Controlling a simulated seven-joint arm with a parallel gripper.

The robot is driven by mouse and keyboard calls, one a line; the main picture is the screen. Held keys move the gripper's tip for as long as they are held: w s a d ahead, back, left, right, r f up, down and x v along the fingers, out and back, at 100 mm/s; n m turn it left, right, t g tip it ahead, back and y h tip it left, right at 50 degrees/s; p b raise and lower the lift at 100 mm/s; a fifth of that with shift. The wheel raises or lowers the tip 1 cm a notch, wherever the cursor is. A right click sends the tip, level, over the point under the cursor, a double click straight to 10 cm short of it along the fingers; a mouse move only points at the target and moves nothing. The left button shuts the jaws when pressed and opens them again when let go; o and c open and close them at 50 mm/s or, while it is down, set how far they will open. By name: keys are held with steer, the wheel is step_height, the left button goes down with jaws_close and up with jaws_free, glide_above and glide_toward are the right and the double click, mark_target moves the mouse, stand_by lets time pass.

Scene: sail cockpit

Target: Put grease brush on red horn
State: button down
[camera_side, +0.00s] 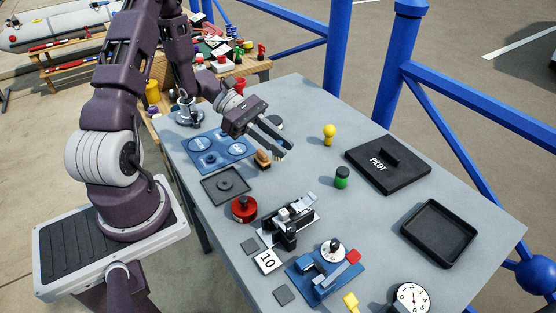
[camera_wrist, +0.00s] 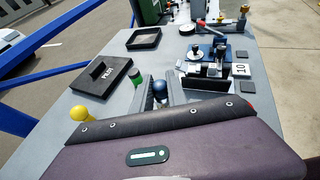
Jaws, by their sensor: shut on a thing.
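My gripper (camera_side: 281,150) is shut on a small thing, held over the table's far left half. In the wrist view a dark blue round end (camera_wrist: 160,88) shows between the fingers. In the side view a pale, bristle-like tip shows at the fingertips; this looks like the grease brush (camera_side: 281,157), mostly hidden by the fingers. A red round thing with a dark top, which looks like the red horn (camera_side: 243,208), stands nearer the side camera, apart from the gripper. Only a red edge of it may show in the wrist view.
A small brown block (camera_side: 262,160) is close below the fingers. Around are a blue panel (camera_side: 205,150), a dark square tray (camera_side: 225,186), a black clamp device (camera_side: 288,222), a green-capped jar (camera_side: 342,178), a yellow knob (camera_side: 329,132) and a PILOT case (camera_side: 388,165). Free table lies right of the gripper.

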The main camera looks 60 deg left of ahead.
steer(key=w+a+n+t+y, duration=0.3)
steer(key=w+a+n+t, duration=0.3)
steer(key=a, duration=0.5)
step_height(320, 180, up, 10)
steer(key=n+t+y, duration=0.2)
steer(key=n+y, duration=1)
steer(key=y, duration=0.2)
glide_above(238, 80)
steer(key=d, duration=0.1)
steer(key=shift+g+y, duration=0.3)
steer(key=f, duration=1)
steer(key=shift+a, duration=0.35)
steer(key=c, duration=1.3)
jaws_free()
steer(key=shift+f, duration=0.1)
